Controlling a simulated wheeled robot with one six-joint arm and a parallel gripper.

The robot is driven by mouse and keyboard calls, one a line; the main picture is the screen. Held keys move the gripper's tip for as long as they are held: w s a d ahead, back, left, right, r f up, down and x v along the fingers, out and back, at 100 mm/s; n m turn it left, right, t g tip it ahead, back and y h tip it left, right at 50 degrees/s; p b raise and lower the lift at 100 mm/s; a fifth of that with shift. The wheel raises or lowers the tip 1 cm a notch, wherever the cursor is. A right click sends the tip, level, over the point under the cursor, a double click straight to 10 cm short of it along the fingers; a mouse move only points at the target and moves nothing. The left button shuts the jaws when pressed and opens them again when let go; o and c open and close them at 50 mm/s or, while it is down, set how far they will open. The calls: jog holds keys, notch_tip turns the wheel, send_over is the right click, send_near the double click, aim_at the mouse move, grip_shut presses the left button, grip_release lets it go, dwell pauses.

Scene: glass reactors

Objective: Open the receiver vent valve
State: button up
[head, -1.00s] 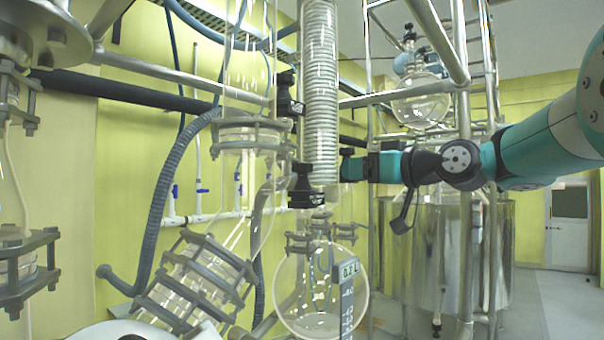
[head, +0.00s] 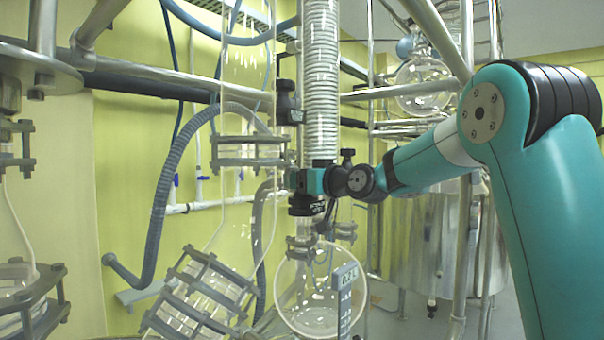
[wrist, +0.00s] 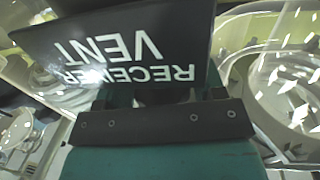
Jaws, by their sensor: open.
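The receiver vent valve (head: 305,208) is a small black fitting with a black label, below the coiled glass column and above the round receiver flask (head: 312,292). In the wrist view its black label plate (wrist: 120,45) reads "RECEIVER VENT" upside down and fills the upper left, right at the jaws. My gripper (head: 296,181) is at the valve in the head view, just above the label. It also shows in the wrist view (wrist: 155,95), with its jaws open and the plate in front of them. The valve's handle is largely hidden, and I cannot tell whether the jaws touch it.
The coiled glass column (head: 320,85) rises directly above the valve. Another black fitting (head: 287,103) sits on the column's left side. Metal frame bars (head: 405,92) cross behind my arm. A clamped glass joint (head: 200,295) stands at lower left. A steel vessel (head: 425,240) stands behind.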

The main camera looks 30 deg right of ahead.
jog(key=shift+c, duration=0.4)
jog(key=c, duration=0.6)
jog(key=shift+o, duration=0.2)
jog(key=shift+f+n+g+y+b, duration=0.25)
jog(key=shift+n+y+b, duration=0.35)
jog(key=shift+y+b, duration=0.3)
jog(key=shift+r+n+g+y+b, duration=0.1)
jog(key=shift+n+g+y+b, duration=0.45)
jog(key=shift+y, duration=0.35)
jog(key=n+g+y, duration=0.1)
jog(key=n+g+y+p, duration=0.1)
jog(key=y, duration=0.1)
jog(key=shift+r+n, duration=0.2)
jog(key=shift+n, duration=0.15)
jog(key=shift+n+g+y+p, duration=0.4)
jog(key=shift+n+g+y, duration=0.1)
jog(key=shift+y, duration=0.3)
jog(key=shift+g, duration=0.3)
